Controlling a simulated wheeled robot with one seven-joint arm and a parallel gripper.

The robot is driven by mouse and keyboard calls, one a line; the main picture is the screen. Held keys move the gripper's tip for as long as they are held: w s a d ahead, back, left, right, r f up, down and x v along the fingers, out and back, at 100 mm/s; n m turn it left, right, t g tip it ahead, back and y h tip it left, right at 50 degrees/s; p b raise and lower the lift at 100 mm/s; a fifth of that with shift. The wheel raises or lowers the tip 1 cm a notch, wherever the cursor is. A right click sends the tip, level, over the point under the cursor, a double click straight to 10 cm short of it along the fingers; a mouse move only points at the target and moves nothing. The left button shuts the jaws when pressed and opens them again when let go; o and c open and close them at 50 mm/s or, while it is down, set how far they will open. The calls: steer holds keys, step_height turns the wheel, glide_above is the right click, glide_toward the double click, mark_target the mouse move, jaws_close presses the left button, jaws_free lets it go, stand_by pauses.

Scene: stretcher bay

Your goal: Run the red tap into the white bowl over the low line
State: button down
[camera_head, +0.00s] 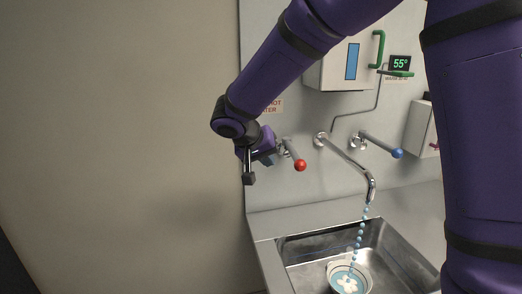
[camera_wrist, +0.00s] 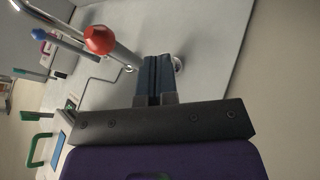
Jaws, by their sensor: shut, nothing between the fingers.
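The red tap is a metal lever with a red ball end (camera_head: 300,165), on the wall left of the spout (camera_head: 350,163). Its red ball also shows in the wrist view (camera_wrist: 101,40). My gripper (camera_wrist: 157,60) is shut and empty, its fingers close beside the red lever; whether they touch it I cannot tell. In the head view my gripper (camera_head: 277,149) is left of the lever. A string of blue drops (camera_head: 361,232) falls from the spout into the white bowl (camera_head: 331,268). The bowl holds blue water around a white shape. Its lines are too small to read.
The bowl stands in a steel sink (camera_head: 300,262). A blue-ended tap lever (camera_head: 397,153) is right of the spout. Above are a white wall box (camera_head: 335,72) with a green handle (camera_head: 379,48) and a display reading 55° (camera_head: 400,63). The left wall is bare.

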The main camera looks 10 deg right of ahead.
mark_target(296, 160)
steer(key=d, duration=0.1)
steer(key=d+f, duration=0.1)
steer(key=d, duration=0.3)
steer(key=shift+w+d+f, duration=0.2)
steer(key=shift+d+f, duration=0.05)
steer(key=shift+s+d, duration=0.2)
steer(key=shift+d, duration=0.45)
steer(key=shift+s+d, duration=0.15)
steer(key=shift+d, duration=0.45)
